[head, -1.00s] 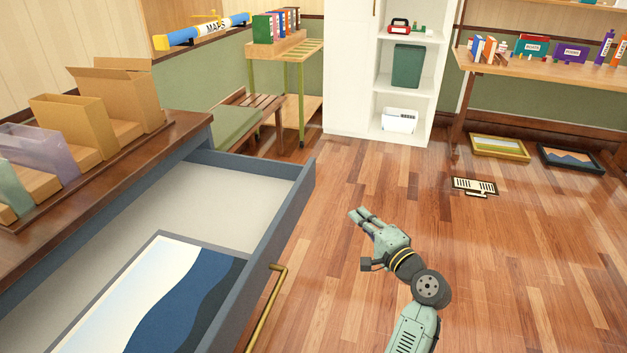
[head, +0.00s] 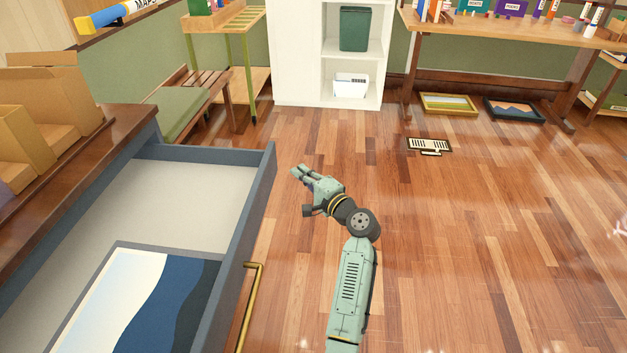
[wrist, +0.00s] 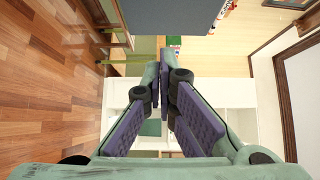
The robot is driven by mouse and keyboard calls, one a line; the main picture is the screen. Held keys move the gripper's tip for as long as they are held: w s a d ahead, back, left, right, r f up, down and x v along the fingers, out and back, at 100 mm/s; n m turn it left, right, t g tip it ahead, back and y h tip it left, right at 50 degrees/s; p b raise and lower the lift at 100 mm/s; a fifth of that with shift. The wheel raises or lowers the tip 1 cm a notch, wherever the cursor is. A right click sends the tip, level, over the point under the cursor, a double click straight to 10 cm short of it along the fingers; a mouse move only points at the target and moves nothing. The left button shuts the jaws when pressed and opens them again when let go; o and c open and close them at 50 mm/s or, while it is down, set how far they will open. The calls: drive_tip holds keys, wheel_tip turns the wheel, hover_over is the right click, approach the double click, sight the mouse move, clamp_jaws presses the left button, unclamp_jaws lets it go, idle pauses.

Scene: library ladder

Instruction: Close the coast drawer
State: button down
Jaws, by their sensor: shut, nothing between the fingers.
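The coast drawer (head: 262,188) is pulled far out of the dark-topped cabinet (head: 120,140) at the left in the head view. A blue and white coast picture (head: 165,305) lies inside it. A brass handle (head: 250,308) is on its front face. My gripper (head: 298,172) is to the right of the drawer front near its far end, apart from it, over the floor. It is shut and empty. In the wrist view the two purple-padded fingers (wrist: 163,75) come close together, and a grey-blue panel, perhaps part of the drawer, shows at the top.
Box files (head: 60,110) stand on the cabinet top. A bench (head: 190,105) and a white shelf unit (head: 300,60) stand behind. Picture frames (head: 450,103) and a black-and-white sign (head: 430,146) lie on the floor. Open wooden floor (head: 470,240) lies to the right.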

sight(276, 163)
drive_tip(key=a, duration=0.2)
drive_tip(key=a+p, duration=0.1)
drive_tip(key=shift+w+a, duration=0.4)
drive_tip(key=shift+a, duration=0.1)
drive_tip(key=shift+w+a, duration=0.1)
